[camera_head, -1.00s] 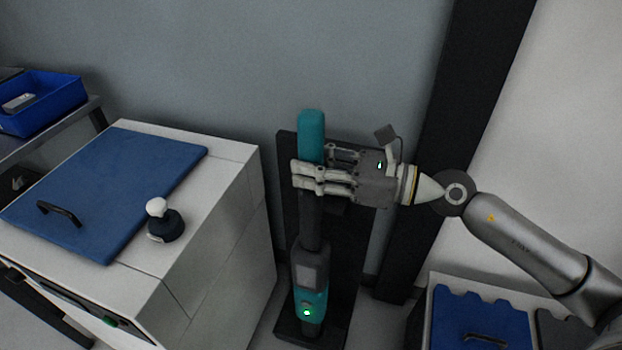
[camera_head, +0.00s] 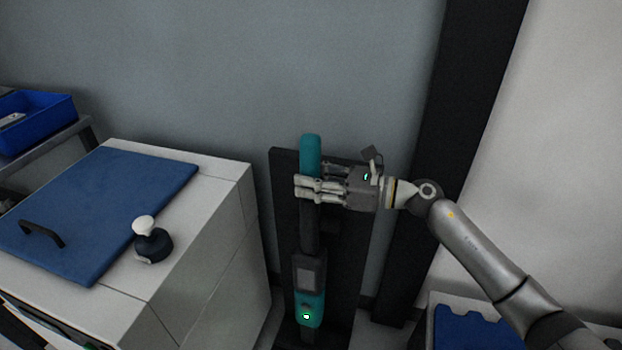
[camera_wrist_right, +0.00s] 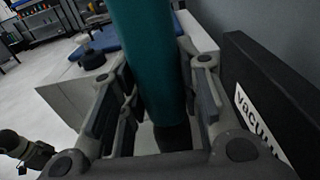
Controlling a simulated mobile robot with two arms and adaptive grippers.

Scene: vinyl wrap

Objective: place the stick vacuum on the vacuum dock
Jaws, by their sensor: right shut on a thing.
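The stick vacuum (camera_head: 309,274) is upright, with a teal top handle, a dark shaft and a teal body with a grey screen and a lit green light. It stands in front of the black back panel of the vacuum dock (camera_head: 284,215). In the right wrist view the teal handle (camera_wrist_right: 148,60) runs between the fingers, and the dock panel (camera_wrist_right: 255,85) with a white label is to the right. The vacuum's lower end is hard to make out.
A white cabinet (camera_head: 205,250) with a blue top panel and a dark knob stands left of the dock. A blue bin (camera_head: 40,120) sits on a shelf at far left. A dark post (camera_head: 450,150) rises behind my right arm. A blue-topped unit (camera_head: 470,330) is at lower right.

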